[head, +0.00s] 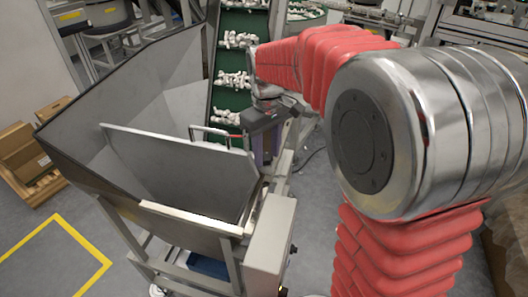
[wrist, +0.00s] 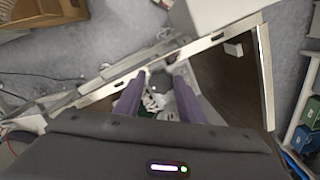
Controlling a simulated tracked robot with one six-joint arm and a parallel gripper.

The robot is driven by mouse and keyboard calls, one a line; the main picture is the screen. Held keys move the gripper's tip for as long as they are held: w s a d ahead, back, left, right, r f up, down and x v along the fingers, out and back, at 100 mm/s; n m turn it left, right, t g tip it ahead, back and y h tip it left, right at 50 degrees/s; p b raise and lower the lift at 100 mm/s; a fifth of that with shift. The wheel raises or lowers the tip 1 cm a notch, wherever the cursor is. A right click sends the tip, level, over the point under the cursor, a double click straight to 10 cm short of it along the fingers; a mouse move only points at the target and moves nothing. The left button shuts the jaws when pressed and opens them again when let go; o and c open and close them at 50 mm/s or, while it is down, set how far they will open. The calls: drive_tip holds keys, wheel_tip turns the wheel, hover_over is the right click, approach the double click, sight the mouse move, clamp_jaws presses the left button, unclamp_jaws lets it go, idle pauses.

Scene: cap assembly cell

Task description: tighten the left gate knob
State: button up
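My gripper (head: 264,158) reaches down at the right rim of the large grey hopper (head: 180,66), by the foot of the green conveyor. In the wrist view its two purple fingers (wrist: 159,86) are spread apart and point down over the rim. A small dark grey round thing (wrist: 159,78) shows between the fingertips; I cannot tell whether it is the left gate knob or whether the fingers touch it. A light grey plate (head: 180,165) stands tilted at the hopper's near side. No knob can be made out clearly in the head view.
The green conveyor (head: 231,98) carries white parts up behind my gripper. A pale box (head: 270,240) is mounted on the hopper frame at the near right. Cardboard boxes (head: 22,150) stand on a pallet at the left. Yellow lines (head: 85,245) mark open floor at the lower left.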

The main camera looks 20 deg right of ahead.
sight(266, 156)
drive_tip(key=o, duration=0.4)
drive_tip(key=shift+c, duration=0.2)
wheel_tip(266, 156, up, 14)
drive_tip(key=shift+f, duration=0.15)
idle(0.3)
